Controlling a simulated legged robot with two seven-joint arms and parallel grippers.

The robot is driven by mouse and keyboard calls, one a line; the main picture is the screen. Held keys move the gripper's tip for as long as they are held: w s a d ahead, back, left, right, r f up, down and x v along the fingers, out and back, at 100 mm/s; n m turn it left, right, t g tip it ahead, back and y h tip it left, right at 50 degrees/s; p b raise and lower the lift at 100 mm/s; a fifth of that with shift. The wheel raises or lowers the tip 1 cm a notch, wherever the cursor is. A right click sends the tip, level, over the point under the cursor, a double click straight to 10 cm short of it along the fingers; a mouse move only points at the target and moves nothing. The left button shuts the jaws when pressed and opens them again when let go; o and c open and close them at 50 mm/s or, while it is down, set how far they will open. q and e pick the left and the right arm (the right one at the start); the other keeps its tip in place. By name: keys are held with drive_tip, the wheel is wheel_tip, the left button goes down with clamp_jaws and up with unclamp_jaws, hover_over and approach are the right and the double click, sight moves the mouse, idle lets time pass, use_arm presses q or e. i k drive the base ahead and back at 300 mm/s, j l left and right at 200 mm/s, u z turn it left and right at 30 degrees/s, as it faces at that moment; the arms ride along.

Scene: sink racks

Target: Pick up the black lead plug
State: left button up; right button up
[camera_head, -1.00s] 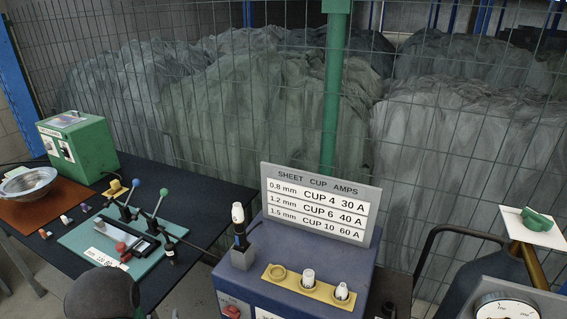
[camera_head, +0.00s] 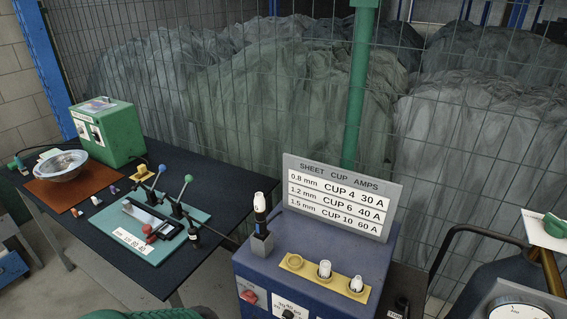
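I cannot tell for sure which item is the black lead plug. A small upright black piece with a pale band (camera_head: 194,234) stands at the right edge of the teal fixture board (camera_head: 130,243) on the dark bench. A dark cylindrical piece (camera_head: 400,306) also shows at the bottom, right of the blue welding unit (camera_head: 340,262), partly cut off. Neither of my grippers is in view.
A green box (camera_head: 118,135) and a metal bowl (camera_head: 62,167) on a brown mat stand at the bench's left. A torch (camera_head: 260,215) stands in a holder on the blue unit, beside white cups and a sheet-amps sign (camera_head: 342,195). A mesh fence closes the back.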

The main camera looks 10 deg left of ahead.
sight(194, 236)
drive_tip(key=i+j+z, duration=0.15)
drive_tip(key=j, duration=0.2)
drive_tip(key=i+j+z, duration=0.1)
drive_tip(key=i+j, duration=0.15)
drive_tip(key=i+j+z, duration=0.15)
drive_tip(key=j, duration=0.3)
